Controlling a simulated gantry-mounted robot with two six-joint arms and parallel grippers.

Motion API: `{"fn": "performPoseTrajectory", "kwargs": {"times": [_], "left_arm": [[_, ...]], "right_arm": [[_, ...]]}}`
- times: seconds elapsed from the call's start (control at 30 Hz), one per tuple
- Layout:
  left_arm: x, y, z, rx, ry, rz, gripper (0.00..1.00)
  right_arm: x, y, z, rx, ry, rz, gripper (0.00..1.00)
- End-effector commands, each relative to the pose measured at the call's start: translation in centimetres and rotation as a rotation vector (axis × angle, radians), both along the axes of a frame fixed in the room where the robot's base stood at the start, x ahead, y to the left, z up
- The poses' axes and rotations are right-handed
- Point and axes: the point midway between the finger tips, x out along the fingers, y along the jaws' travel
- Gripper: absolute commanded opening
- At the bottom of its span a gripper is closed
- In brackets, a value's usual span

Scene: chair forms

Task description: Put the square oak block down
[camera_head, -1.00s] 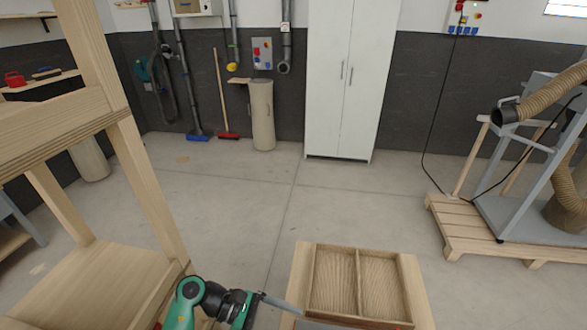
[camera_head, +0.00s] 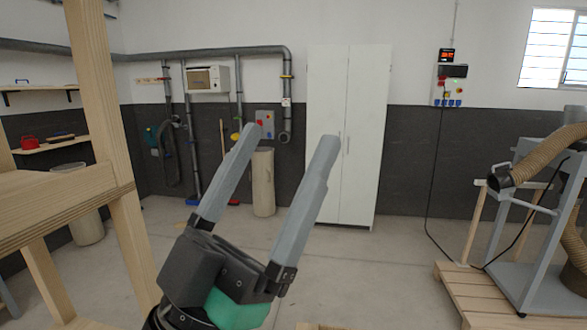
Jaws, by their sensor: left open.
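My left gripper (camera_head: 285,165) is raised in front of the camera, its two grey fingers spread wide and pointing up. Nothing is between the fingers. No square oak block can be made out in this view. A small strip of light wood (camera_head: 318,326) shows at the bottom edge, and the rest of it is out of view. My right gripper is not in view.
A wooden frame (camera_head: 125,215) stands close on the left. A white cabinet (camera_head: 352,130) stands at the back wall. A wooden pallet (camera_head: 480,300) with a grey hose machine (camera_head: 520,240) is on the right. The floor (camera_head: 390,260) between is clear.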

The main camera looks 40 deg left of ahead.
Motion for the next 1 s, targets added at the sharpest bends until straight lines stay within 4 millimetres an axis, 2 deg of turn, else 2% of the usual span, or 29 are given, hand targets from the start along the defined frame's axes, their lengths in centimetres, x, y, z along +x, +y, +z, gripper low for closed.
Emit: {"fn": "performPoseTrajectory", "kwargs": {"times": [0.03, 0.13, 0.3, 0.37, 0.7, 1.0], "left_arm": [[-0.1, -1.1, 0.0, -0.013, 0.022, -0.069, 0.92], [-0.1, -2.1, -0.2, -0.022, 0.049, -0.131, 0.92], [0.0, -2.0, -0.3, -0.022, 0.052, -0.13, 0.92], [0.0, -2.0, -0.3, -0.022, 0.052, -0.129, 0.92], [0.1, -2.0, -0.3, -0.021, 0.053, -0.125, 0.92], [0.1, -1.9, -0.3, -0.021, 0.053, -0.125, 0.92]], "right_arm": [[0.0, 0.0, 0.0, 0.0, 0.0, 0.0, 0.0], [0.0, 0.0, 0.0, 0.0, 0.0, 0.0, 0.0], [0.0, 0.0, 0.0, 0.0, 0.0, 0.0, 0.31], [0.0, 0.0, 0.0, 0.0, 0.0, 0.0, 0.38], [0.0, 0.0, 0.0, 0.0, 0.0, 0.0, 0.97], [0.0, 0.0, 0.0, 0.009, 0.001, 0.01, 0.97]]}}
